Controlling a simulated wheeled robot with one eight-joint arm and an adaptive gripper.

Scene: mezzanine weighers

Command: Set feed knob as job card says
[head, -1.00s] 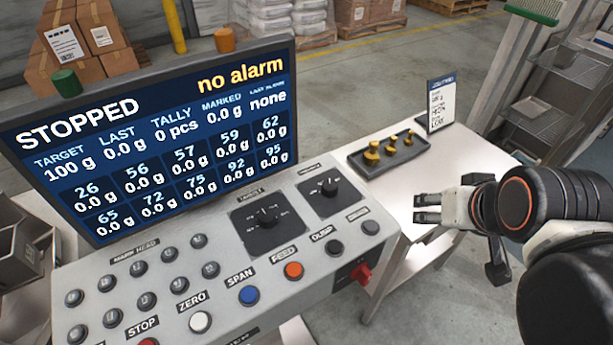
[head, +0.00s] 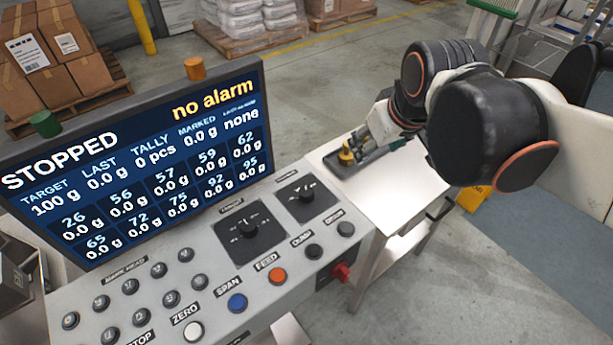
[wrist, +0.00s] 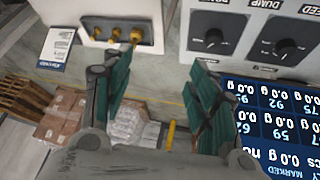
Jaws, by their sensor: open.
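The control panel has two black dial knobs, the left one (head: 247,229) under a label that seems to read TARGET and the right one (head: 304,195) under a label too small to read. Both show in the wrist view, as a near knob (wrist: 213,38) and a farther one (wrist: 287,47). The job card (wrist: 57,48) is a white card with a blue header in the wrist view, its text unreadable; my arm hides it in the head view. My gripper (wrist: 160,95) is open and empty, its green-padded fingers apart, touching no knob. In the head view it is near the side table's tray.
A dark tray (wrist: 100,42) with several brass weights (head: 346,157) sits on the white side table (head: 400,197). The screen (head: 140,160) reads STOPPED, no alarm, target 100 g. Buttons, including orange FEED (head: 278,275), and a red switch (head: 341,272) line the panel front.

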